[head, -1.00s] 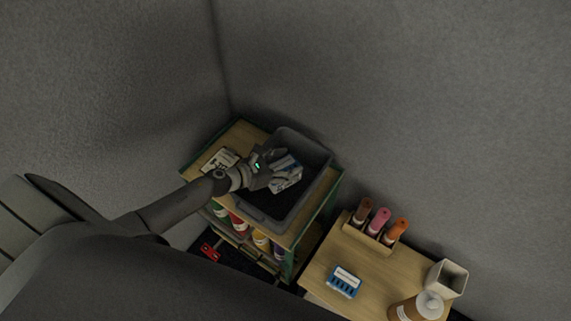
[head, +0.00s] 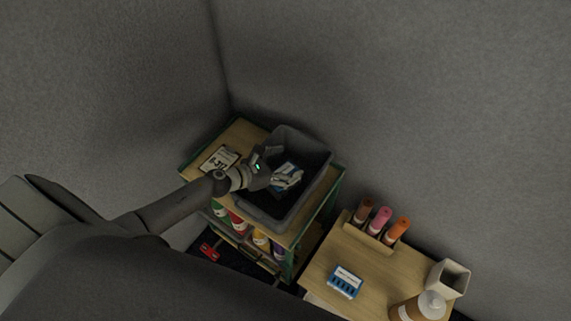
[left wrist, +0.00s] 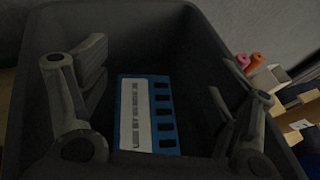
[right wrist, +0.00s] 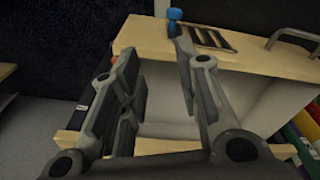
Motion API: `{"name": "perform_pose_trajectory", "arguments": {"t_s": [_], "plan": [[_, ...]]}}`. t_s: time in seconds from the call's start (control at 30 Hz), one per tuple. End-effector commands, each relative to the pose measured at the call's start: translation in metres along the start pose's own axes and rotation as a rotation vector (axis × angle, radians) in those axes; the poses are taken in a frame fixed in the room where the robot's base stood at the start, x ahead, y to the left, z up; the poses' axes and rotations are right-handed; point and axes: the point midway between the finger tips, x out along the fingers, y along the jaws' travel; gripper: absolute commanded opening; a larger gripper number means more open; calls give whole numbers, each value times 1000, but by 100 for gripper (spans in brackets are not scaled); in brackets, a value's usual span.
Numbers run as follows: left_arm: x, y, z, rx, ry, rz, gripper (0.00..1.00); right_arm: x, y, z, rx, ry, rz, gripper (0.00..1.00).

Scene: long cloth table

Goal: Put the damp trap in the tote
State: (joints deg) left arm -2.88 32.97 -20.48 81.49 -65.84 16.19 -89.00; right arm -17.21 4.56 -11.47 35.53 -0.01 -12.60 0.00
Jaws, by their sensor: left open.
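A damp trap, a blue and white box with dark slots, lies inside the grey tote; it shows partly behind my gripper in the head view (head: 287,170) and whole in the left wrist view (left wrist: 147,113). The tote (head: 318,178) stands on the wooden top of a green-edged shelf unit; its walls surround the box in the left wrist view (left wrist: 38,60). My left gripper (head: 280,181) is over the tote, its fingers (left wrist: 155,75) open and apart on both sides of the box. My right gripper (right wrist: 160,48) is open and empty, near a light wooden cabinet.
A label card (head: 219,159) lies left of the tote. Bottles stand on the shelf below. The right-hand table holds a similar blue and white box (head: 345,281), a rack of coloured tubes (head: 370,233), a white square cup (head: 447,278) and a brown bottle (head: 408,309). Walls close in behind.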

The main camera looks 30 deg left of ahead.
Motion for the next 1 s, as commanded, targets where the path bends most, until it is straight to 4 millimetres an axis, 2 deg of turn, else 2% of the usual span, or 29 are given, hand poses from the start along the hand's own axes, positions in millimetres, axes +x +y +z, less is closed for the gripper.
{"name": "perform_pose_trajectory", "arguments": {"t_s": [0.27, 0.47, 0.53, 1.0], "plan": [[-1, 0, 2, 0, 0, 0, 84, -3, 0, 0, 0, 0, 0, 31], [-7, 0, 18, -1, 0, 0, 84, -21, 0, -2, 0, 0, 0, 31], [-20, 0, 8, 1, 4, 0, 84, -11, 0, -1, 0, 0, 0, 31], [-96, -1, 8, 0, 3, -2, 84, 4, 0, 0, 0, 0, 0, 31]]}}
